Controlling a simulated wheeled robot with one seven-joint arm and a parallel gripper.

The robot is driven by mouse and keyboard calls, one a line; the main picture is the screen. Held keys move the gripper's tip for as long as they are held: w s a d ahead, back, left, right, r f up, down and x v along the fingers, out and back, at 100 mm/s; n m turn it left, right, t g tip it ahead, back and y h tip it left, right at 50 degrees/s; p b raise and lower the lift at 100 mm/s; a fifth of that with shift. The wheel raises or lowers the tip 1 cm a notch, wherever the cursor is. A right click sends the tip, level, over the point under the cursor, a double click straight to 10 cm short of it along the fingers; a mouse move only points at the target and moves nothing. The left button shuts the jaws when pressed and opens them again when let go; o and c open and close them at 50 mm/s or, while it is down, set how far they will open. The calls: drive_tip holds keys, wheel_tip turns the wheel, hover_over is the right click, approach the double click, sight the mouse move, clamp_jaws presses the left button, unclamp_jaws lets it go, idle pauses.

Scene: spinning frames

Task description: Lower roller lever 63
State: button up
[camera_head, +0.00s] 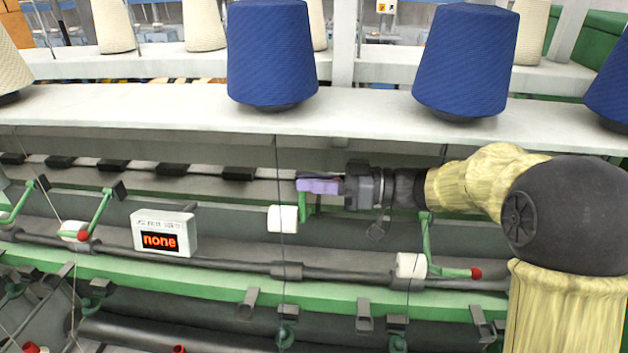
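My gripper (308,186), with purple fingers, reaches in from the right at the middle of the frame. Its fingers are at the upper end of a green roller lever (305,207). A white roller (283,219) sits just left of this lever. The lever's knob is not visible, and the fingers cover the upper end. I cannot tell whether the fingers are closed on it. No number is readable on the levers, so I cannot tell which is 63.
Another green lever (428,246) with a red knob and white roller (411,265) is at right. A third lever (102,212) is at left. A display box (164,233) reads "none". Blue yarn cones (271,55) stand on the shelf (160,108) above my arm. Thin threads hang down.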

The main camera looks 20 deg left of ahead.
clamp_jaws()
drive_tip(key=shift+f+b, duration=0.15)
drive_tip(key=shift+b, duration=0.7)
